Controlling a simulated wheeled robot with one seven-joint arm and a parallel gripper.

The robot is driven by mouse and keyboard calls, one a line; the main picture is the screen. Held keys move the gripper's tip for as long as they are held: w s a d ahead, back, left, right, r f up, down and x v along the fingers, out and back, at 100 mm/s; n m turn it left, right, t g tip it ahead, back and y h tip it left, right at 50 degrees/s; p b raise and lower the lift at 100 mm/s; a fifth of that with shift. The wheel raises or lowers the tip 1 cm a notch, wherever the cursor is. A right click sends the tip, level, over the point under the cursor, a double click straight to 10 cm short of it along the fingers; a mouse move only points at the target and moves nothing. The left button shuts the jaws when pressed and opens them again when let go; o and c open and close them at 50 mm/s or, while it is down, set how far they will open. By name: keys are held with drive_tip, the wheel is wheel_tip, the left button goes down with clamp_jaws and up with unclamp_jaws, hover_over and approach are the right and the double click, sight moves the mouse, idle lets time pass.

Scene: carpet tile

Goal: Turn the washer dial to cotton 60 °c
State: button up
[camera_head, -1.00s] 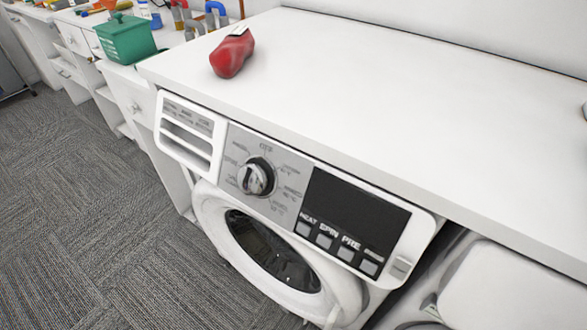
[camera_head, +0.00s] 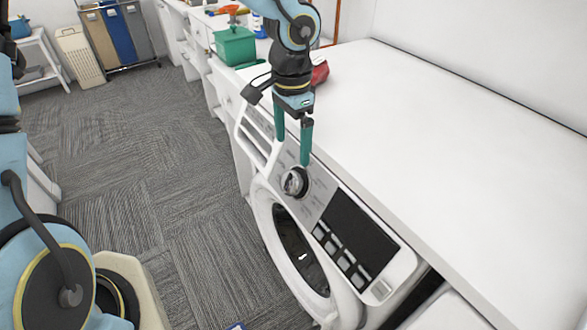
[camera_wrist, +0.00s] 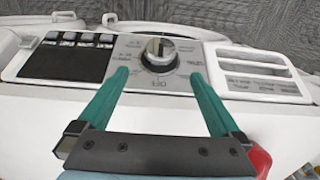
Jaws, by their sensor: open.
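The washer dial (camera_head: 295,182) is a dark round knob with a silver bar, on the grey control panel of the white washer (camera_head: 262,221). My gripper (camera_head: 292,150) is open and empty, its two green fingers pointing down just above the dial. In the wrist view, the panel appears upside down and the dial (camera_wrist: 159,55) lies just beyond and between the fingertips of my gripper (camera_wrist: 160,76), apparently untouched. The dial's bar lies roughly up and down there. The labels around the dial are too small to read surely.
The white countertop (camera_head: 430,130) runs above the washer. A red object (camera_head: 320,74) sits on it behind my gripper, partly hidden. A green box (camera_head: 235,46) stands farther back. The dark display (camera_head: 358,230) and buttons are beside the dial. Open carpet (camera_head: 150,160) lies at left.

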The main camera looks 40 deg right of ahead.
sight(292, 174)
wheel_tip(292, 174, down, 10)
drive_tip(key=shift+f+p, duration=0.25)
drive_tip(key=shift+p, duration=0.45)
drive_tip(key=c, duration=1.3)
drive_tip(key=shift+o, duration=0.2)
drive_tip(key=shift+f+b, duration=0.15)
drive_tip(key=shift+b, duration=0.4)
